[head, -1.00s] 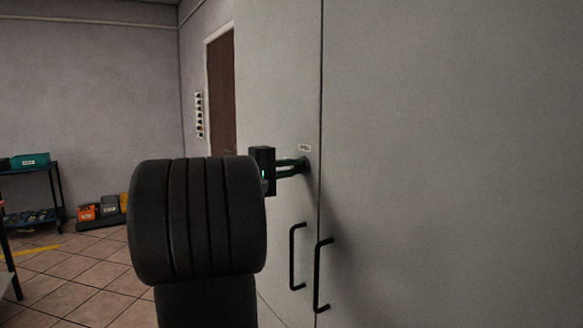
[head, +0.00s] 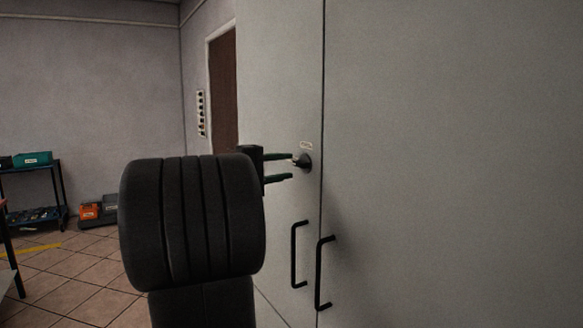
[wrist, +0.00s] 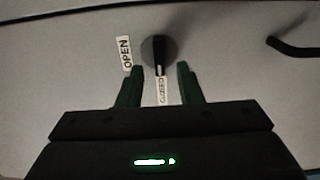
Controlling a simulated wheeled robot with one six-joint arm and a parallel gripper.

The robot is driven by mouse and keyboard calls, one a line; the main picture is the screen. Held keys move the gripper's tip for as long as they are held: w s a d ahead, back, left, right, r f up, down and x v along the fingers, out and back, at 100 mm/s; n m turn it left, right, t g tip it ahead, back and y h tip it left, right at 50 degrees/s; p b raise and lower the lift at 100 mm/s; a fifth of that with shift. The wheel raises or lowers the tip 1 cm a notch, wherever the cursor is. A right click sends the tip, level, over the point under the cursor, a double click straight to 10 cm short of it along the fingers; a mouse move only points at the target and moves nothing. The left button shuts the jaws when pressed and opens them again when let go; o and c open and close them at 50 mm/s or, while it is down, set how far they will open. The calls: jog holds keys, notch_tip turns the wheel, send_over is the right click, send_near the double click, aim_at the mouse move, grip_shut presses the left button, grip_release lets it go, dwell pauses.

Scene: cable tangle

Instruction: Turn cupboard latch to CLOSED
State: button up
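The cupboard latch (head: 303,161) is a dark round knob on the grey cupboard door. The OPEN label (wrist: 125,53) is to the left of the knob in the wrist view. My gripper (head: 291,167) is open and empty, just left of the knob in the head view. In the wrist view its green fingers (wrist: 159,67) stand apart on either side of the pointer's line, with visible gaps.
Two black door handles (head: 298,255) (head: 322,273) stick out below the latch. A shelf with a teal box (head: 33,159) stands at the far left. Orange and grey boxes (head: 91,211) are on the floor near the back wall. The tiled floor between is clear.

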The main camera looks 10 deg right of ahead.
aim_at(296, 164)
jog(key=v, duration=1)
jog(key=shift+a, duration=0.2)
jog(key=shift+d, duration=0.1)
jog(key=x, duration=1.3)
jog(key=shift+w+d, duration=0.1)
jog(key=shift+d, duration=0.2)
